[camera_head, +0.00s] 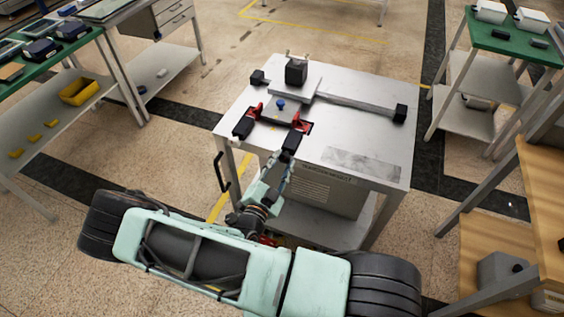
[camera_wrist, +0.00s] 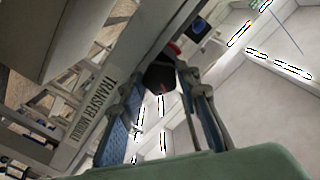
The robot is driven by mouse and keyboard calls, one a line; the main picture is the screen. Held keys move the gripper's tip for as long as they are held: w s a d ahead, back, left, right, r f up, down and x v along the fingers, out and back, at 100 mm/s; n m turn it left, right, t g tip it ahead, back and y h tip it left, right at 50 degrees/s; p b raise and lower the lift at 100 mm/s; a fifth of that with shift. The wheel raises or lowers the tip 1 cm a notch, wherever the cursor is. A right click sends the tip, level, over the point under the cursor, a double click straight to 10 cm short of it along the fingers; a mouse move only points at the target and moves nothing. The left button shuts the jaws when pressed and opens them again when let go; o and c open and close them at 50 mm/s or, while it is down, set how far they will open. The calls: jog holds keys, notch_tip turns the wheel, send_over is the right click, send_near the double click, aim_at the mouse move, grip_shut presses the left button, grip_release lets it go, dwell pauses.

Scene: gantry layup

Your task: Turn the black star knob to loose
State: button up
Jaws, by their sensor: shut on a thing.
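The black star knob (camera_wrist: 158,79) is a dark, faceted piece between the fingertips in the wrist view. My gripper (camera_wrist: 161,73) is shut on it, with a blue-padded finger on each side. The fingers hide part of the knob's outline, and its turned angle cannot be read. In the head view my gripper (camera_head: 287,160) reaches the front edge of the metal cart (camera_head: 360,138). I cannot make out the knob apart from the gripper there.
Two red clamps with black ends (camera_head: 243,127) stand at the cart's front, beside a small blue knob (camera_head: 280,104). Behind are a black block (camera_head: 296,71) and a long bar (camera_head: 357,102). Green-topped benches stand left (camera_head: 88,35) and right (camera_head: 490,38).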

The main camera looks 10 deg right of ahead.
jog(key=n, duration=0.5)
jog(key=shift+n, duration=0.3)
dwell(0.4)
jog(key=o, duration=1.2)
jog(key=shift+c, duration=0.2)
jog(key=shift+s, duration=0.1)
jog(key=v, duration=1.2)
